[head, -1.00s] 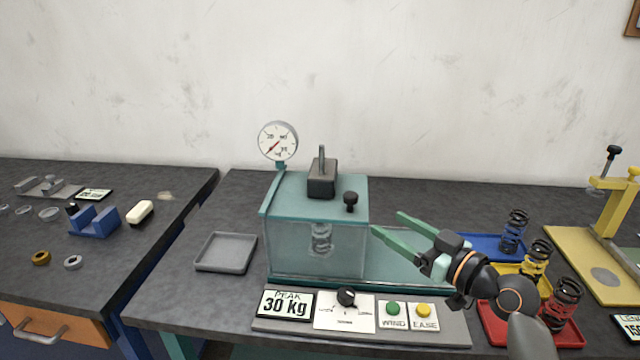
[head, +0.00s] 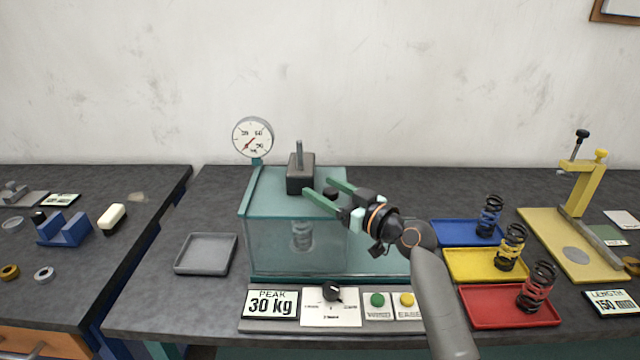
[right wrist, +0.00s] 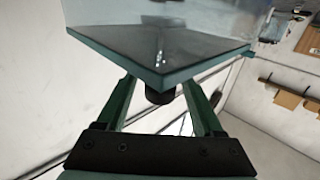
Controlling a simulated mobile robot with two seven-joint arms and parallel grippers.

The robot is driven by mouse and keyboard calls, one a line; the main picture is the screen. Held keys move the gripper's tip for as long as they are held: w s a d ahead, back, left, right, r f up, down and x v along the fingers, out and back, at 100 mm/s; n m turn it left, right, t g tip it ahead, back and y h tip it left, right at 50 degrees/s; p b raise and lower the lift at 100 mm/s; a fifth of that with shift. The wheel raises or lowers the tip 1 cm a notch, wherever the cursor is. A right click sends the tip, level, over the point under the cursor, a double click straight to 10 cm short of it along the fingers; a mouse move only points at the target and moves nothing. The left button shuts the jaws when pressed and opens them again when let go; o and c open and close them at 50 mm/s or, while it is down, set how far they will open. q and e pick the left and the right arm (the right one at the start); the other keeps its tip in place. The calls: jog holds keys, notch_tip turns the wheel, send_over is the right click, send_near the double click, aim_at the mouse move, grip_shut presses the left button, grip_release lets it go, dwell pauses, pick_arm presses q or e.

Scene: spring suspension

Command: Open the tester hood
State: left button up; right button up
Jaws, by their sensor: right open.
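My left gripper is not in view.
A dark block (head: 301,178) with an upright rod stands on the hood's top, close to the fingers. A dial gauge (head: 253,137) rises behind. The control panel (head: 330,308) lies in front. Blue (head: 455,238), yellow (head: 470,266) and red (head: 490,306) trays with springs are right; a grey tray (head: 206,254) is left.

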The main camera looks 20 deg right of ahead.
jog(key=shift+x, duration=0.85)
grip_shut()
dwell(0.9)
